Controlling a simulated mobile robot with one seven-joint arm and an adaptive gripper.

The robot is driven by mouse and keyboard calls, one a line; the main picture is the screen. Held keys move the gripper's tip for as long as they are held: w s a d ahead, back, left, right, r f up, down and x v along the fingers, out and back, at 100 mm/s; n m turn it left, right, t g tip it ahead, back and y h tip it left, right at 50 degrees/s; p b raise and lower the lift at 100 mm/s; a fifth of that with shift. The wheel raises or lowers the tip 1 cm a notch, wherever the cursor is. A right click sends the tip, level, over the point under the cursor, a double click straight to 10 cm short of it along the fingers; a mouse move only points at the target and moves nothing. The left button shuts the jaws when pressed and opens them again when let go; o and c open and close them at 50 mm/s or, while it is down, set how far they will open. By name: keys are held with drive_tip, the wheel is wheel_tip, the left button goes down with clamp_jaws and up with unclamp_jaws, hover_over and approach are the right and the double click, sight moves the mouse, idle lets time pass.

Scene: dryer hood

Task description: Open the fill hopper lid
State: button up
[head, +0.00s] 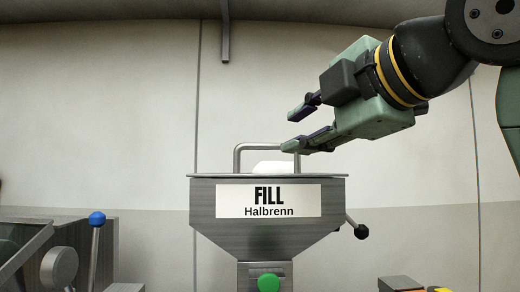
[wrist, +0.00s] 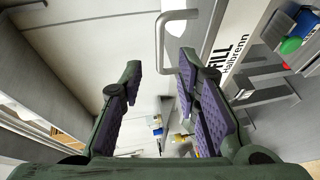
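The fill hopper (head: 215,215) is a grey metal funnel with a "FILL Halbrenn" label. Its flat lid (head: 215,176) lies level on top and looks closed. A grey bar handle (head: 237,155) stands up from the lid; it also shows in the wrist view (wrist: 161,45), just ahead of the fingertips. My gripper (head: 290,130) is open and empty, tilted down to the left, above the right part of the handle. In the wrist view my gripper (wrist: 157,68) has its purple-padded fingers wide apart. The lower finger overlaps the handle's right end in the head view; I cannot tell whether they touch.
A white object (head: 272,167) shows behind the handle. A black-knobbed lever (head: 360,231) sticks out at the hopper's right. A green button (head: 268,283) is below the funnel. A blue-knobbed lever (head: 96,219) stands at left. The space left of the gripper above the lid is clear.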

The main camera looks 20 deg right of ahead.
sight(272, 146)
drive_tip(key=p+x, duration=0.1)
drive_tip(key=x, duration=0.8)
drive_tip(key=shift+w+p, duration=0.35)
drive_tip(key=shift+w, duration=0.05)
clamp_jaws()
idle(0.4)
